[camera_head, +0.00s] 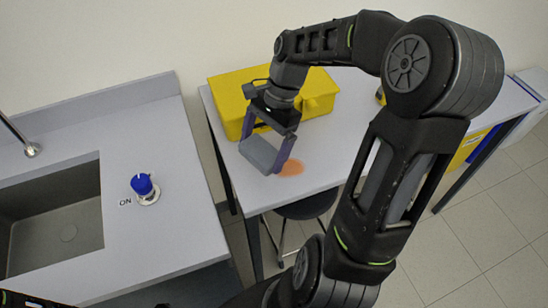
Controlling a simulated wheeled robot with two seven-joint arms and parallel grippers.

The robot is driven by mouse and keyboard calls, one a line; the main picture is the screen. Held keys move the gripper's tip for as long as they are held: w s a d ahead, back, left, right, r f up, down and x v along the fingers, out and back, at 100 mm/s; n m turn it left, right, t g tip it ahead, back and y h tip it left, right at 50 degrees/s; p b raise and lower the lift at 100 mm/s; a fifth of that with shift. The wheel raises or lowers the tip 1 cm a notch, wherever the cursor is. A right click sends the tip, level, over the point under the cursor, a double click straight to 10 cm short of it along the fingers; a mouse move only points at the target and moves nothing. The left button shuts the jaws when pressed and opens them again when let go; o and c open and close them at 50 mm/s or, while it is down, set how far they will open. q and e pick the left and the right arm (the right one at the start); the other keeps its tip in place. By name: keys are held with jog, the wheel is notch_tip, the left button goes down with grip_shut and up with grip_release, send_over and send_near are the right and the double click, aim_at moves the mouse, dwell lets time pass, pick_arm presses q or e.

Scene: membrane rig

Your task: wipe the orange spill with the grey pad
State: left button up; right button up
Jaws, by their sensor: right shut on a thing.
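The orange spill (291,168) is a small round patch on the light table top (222,123), near its front edge. My right gripper (268,150) reaches down from above and is shut on the grey pad (259,154). The pad is a flat grey block between the two purple-grey fingers, just left of the spill. I cannot tell whether the pad touches the table. Part of the spill's left side may be hidden by the right finger. My left gripper is not in view.
A yellow box (228,93) stands on the table behind my right gripper. A sink (50,215) and a blue knob (142,184) marked ON are on the counter at left. A dark stool (308,206) is below the table's front edge.

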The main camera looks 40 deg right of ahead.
jog(key=w+a+f+n, duration=0.1)
jog(key=w+a, duration=0.1)
jog(key=w+a+f+n+g, duration=0.1)
jog(key=w, duration=0.1)
jog(key=w+a+f+n+b, duration=0.1)
jog(key=w+a, duration=0.1)
jog(key=shift+a+n, duration=0.3)
jog(key=shift+n, duration=0.1)
jog(key=w+a+f+n, duration=0.1)
jog(key=a, duration=0.1)
jog(key=w+a+f+n+g, duration=0.1)
jog(key=w+a, duration=0.1)
jog(key=w+a+n+h+b, duration=0.1)
jog(key=a, duration=0.1)
jog(key=shift+w+a+f+g, duration=0.15)
jog(key=shift+f+g, duration=0.15)
jog(key=shift+f, duration=0.1)
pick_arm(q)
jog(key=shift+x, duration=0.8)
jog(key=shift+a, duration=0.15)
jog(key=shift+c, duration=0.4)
